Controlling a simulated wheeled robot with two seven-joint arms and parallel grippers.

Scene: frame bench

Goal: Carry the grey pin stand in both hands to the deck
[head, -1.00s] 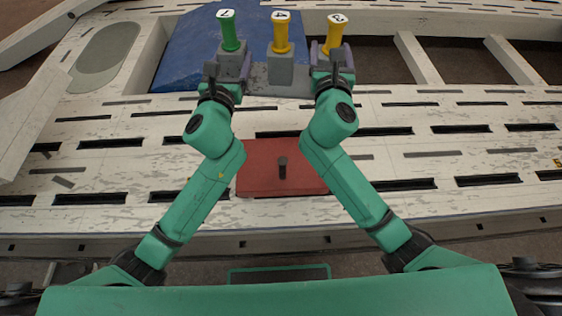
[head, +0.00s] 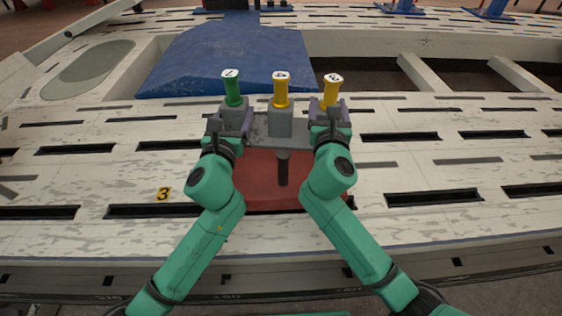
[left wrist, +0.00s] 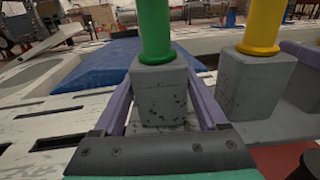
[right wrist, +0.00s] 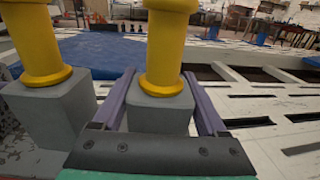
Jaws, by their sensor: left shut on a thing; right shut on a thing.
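The grey pin stand (head: 257,132) has three square grey blocks on a flat base. A green pin (head: 232,89) stands in its left block, a yellow pin (head: 281,91) in the middle one and another yellow pin (head: 331,91) in the right one. All three look upright, with numbered white tops. My left gripper (head: 231,122) is shut on the left block; its fingers flank the block in the left wrist view (left wrist: 158,100). My right gripper (head: 329,120) is shut on the right block, also seen in the right wrist view (right wrist: 160,112). I cannot tell which surface is the deck.
A red plate (head: 262,187) with a dark upright post (head: 282,168) lies just in front of the stand, partly behind my arms. A blue sloped sheet (head: 225,60) is behind the stand. The white slotted surface (head: 430,205) spreads around, with open gaps at the back right.

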